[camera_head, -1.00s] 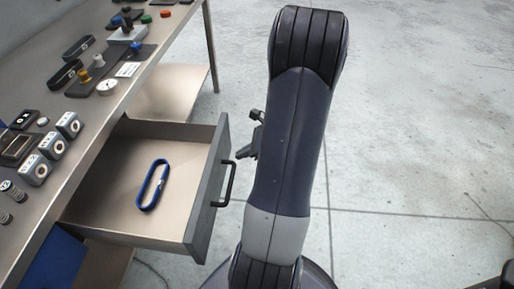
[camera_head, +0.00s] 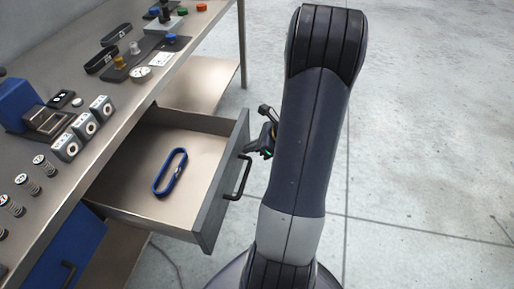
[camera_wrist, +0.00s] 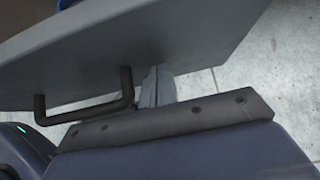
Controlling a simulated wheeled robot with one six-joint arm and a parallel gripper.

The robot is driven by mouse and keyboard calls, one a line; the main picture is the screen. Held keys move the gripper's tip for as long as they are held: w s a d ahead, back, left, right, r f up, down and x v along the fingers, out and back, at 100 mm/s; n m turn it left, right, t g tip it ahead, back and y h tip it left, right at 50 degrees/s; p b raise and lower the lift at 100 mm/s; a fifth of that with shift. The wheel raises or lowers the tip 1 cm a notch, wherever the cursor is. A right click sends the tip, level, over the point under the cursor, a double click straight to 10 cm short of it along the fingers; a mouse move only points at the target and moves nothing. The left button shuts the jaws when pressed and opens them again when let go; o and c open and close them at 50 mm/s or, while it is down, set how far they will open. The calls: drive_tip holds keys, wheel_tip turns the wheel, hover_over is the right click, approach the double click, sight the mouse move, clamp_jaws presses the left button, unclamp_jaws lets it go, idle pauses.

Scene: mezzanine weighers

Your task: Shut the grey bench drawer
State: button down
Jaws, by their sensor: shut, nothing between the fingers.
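The grey bench drawer (camera_head: 222,190) stands pulled out from under the bench, its inside open to view. Its dark bar handle (camera_head: 240,178) is on the front face. A blue strap loop (camera_head: 171,172) lies inside the drawer. My gripper (camera_head: 262,140) is just outside the drawer front, near its far end, partly hidden by my arm. In the wrist view my gripper's fingers (camera_wrist: 156,76) are together and empty, close to the drawer front (camera_wrist: 170,40) and beside the handle (camera_wrist: 112,106). I cannot tell whether they touch the front.
The bench top (camera_head: 150,90) carries gauges, springs, knobs and small blocks. A blue drawer (camera_head: 70,255) sits shut nearer me at the left. A lower shelf (camera_head: 205,92) shows behind the grey drawer. The concrete floor (camera_head: 430,130) to the right is clear.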

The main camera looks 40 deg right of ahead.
drive_tip(key=p, duration=0.2)
hover_over(163, 143)
drive_tip(key=shift+s, duration=0.2)
drive_tip(key=shift+w+r, duration=0.1)
drive_tip(key=shift+w+a+r, duration=0.1)
